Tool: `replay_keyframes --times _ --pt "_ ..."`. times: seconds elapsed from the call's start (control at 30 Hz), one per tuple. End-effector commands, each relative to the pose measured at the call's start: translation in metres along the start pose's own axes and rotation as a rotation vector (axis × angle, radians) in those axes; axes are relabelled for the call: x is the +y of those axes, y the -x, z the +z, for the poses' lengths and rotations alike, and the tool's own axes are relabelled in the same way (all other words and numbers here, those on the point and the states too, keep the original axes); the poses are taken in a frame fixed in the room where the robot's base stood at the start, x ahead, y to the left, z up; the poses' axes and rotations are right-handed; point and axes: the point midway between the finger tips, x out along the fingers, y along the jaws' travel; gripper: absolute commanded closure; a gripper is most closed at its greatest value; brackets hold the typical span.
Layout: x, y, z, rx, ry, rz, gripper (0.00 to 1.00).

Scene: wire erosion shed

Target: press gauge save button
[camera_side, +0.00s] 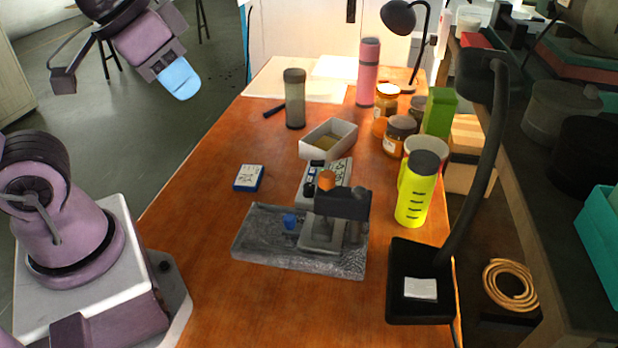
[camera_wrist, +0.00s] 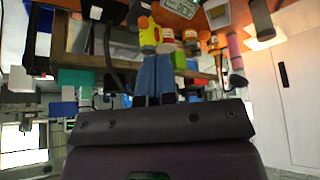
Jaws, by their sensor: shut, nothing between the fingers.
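A gauge stand with a dark head and an orange knob (camera_side: 326,181) stands on a grey stone plate (camera_side: 262,243). A small blue piece (camera_side: 290,221) is on the plate, left of the stand. Just behind is a pale unit with dark keys (camera_side: 341,170), partly hidden by the gauge head. In the wrist view a grey digit display (camera_wrist: 181,8) is cut off by the top edge. I cannot tell which key is the save button. My gripper (camera_side: 186,92), with blue fingers, is shut and empty, high up and left of the table. Its fingers show in the wrist view (camera_wrist: 154,75).
A white tray (camera_side: 314,150), grey-green bottle (camera_side: 295,98), pink bottle (camera_side: 368,72), jars (camera_side: 399,137) and yellow bottle (camera_side: 417,190) stand behind and right. A dark lamp (camera_side: 487,140) rises at the front right. A blue-white box (camera_side: 248,178) lies left. The table's left front is clear.

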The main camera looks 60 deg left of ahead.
Motion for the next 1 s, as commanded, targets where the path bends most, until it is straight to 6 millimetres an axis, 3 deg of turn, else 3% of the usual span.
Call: replay_keyframes --times 0.37,0.47,0.67,1.0 --pt "-0.002 0.000 0.000 -0.002 0.009 -0.005 1.00" --pt "-0.007 -0.009 0.002 -0.044 0.033 -0.019 1.00" --pt "-0.026 -0.043 0.004 -0.207 0.084 -0.071 1.00" --pt "-0.073 -0.129 -0.019 -0.293 0.203 -0.162 1.00"
